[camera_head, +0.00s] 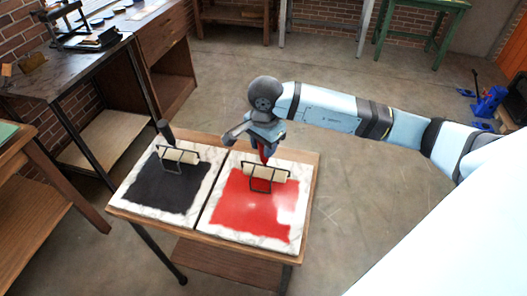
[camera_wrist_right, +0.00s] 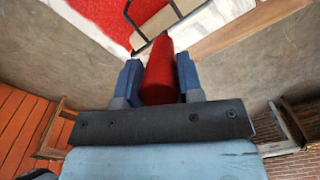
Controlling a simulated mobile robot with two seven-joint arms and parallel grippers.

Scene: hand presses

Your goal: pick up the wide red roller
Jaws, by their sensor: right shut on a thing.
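The wide red roller has a red handle, a dark wire frame and a pale cream roller (camera_head: 269,172). It is on the slab with red ink (camera_head: 262,205), at the slab's far edge. My right gripper (camera_head: 264,146) is at the handle. In the right wrist view, the red handle (camera_wrist_right: 160,70) stands between the two blue fingers of the right gripper (camera_wrist_right: 160,82), which are shut on it. Part of the wire frame and roller (camera_wrist_right: 160,18) shows beyond. Whether the roller touches the slab is not clear. My left gripper is not in view.
A second roller (camera_head: 179,155) with a dark handle lies on the slab with black ink (camera_head: 165,186), to the left. Both slabs are on a small wooden table (camera_head: 312,165). A workbench (camera_head: 60,85) with a press (camera_head: 75,30) stands at the back left.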

